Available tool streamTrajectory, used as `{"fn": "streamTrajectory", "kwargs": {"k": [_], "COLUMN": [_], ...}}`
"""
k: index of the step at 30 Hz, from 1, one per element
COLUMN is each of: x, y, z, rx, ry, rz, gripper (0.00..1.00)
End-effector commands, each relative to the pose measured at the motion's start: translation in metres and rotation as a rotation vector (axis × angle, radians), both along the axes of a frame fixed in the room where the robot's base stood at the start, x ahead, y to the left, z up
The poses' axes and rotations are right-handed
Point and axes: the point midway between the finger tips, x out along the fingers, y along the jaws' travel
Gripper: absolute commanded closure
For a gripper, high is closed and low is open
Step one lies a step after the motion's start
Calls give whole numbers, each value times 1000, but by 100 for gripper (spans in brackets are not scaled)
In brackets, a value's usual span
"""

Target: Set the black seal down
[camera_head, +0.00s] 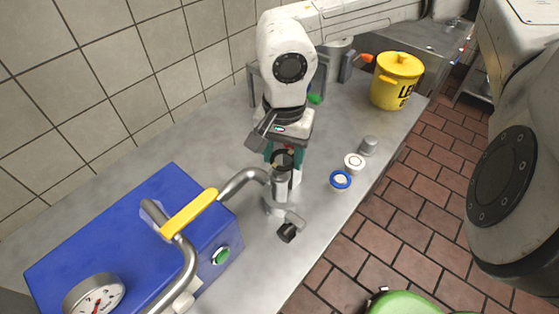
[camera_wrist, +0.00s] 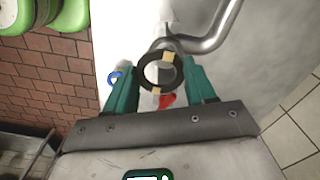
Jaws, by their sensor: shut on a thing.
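The black seal (camera_wrist: 142,74) is a dark ring with pale tan patches. In the wrist view it is between the teal fingers of my gripper (camera_wrist: 161,74), which is shut on it. In the head view the seal (camera_head: 276,159) shows small and dark at my gripper (camera_head: 284,156), over the upright metal pipe fitting (camera_head: 282,186). Through the ring's opening, the wrist view shows pale metal beneath. I cannot tell whether the seal touches the fitting. A bent steel pipe (camera_head: 243,180) runs from the fitting to the blue machine (camera_head: 130,235).
A blue-rimmed white piece (camera_head: 340,180), a white ring-like piece (camera_head: 354,161) and a grey cylinder (camera_head: 368,145) stand right on the steel counter (camera_head: 215,150). A black-ended valve handle (camera_head: 287,232) sticks out low. A yellow pot (camera_head: 396,82) stands at the back. Tiled wall (camera_head: 90,80) is left.

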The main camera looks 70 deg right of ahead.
Motion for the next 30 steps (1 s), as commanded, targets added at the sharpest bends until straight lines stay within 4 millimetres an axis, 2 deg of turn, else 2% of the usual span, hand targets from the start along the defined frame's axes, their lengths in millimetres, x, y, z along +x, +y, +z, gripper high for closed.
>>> {"fn": "streamTrajectory", "kwargs": {"k": [5, 12, 30], "x": [8, 9, 9], "y": [-1, -1, -2], "z": [-10, -38, -46], "rx": [2, 1, 0], "ry": [1, 0, 0], "rz": [1, 0, 0], "gripper": [73, 73, 73]}}
